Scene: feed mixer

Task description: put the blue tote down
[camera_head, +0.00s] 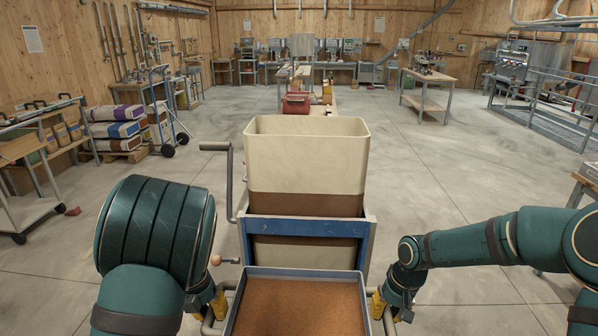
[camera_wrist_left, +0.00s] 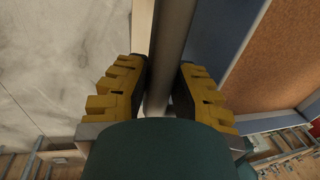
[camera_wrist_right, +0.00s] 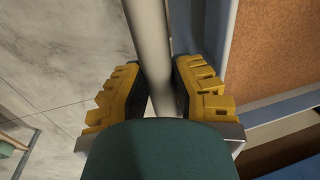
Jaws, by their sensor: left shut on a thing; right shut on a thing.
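A shallow box with a blue-grey rim (camera_head: 240,271) and a brown floor or fill is at the bottom centre of the head view. I cannot tell whether it is the blue tote; no other tote shows clearly. My left gripper (camera_head: 217,304) is left of this box, shut on a grey metal bar (camera_wrist_left: 172,40). My right gripper (camera_head: 378,305) is right of it, shut on a similar grey bar (camera_wrist_right: 148,30). In both wrist views the bars run between the yellow fingers, beside the box's blue wall. Their ends are hidden.
A tall cream bin (camera_head: 305,160) with a brown lower band stands just beyond, behind a blue panel (camera_head: 300,228). A crank handle (camera_head: 229,180) is at its left. A cart (camera_head: 30,160) and a hand truck (camera_head: 163,110) stand left. The floor right of the bin is open.

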